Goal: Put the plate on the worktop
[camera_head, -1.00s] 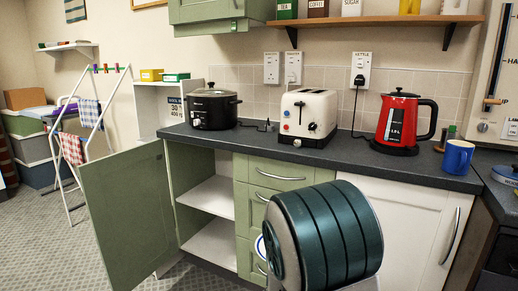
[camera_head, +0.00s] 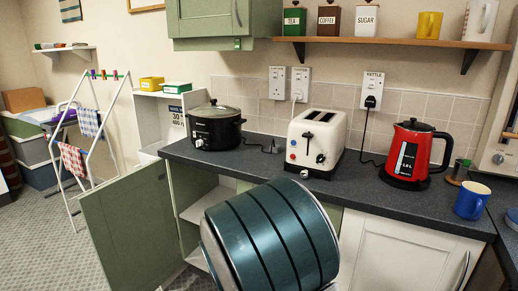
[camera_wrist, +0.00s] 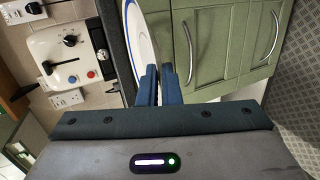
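Part of the plate is hidden behind the fingers. The worktop (camera_head: 245,166) is dark grey and runs along the wall; in the wrist view its edge (camera_wrist: 117,50) lies just left of the plate. In the head view my dark green arm link hides the gripper and plate.
On the worktop stand a black slow cooker (camera_head: 215,126), a cream toaster (camera_head: 316,142), a red kettle (camera_head: 408,155) and a blue mug (camera_head: 472,200). Bare worktop shows in front of the cooker and toaster. A green cupboard door (camera_head: 132,228) stands open at left.

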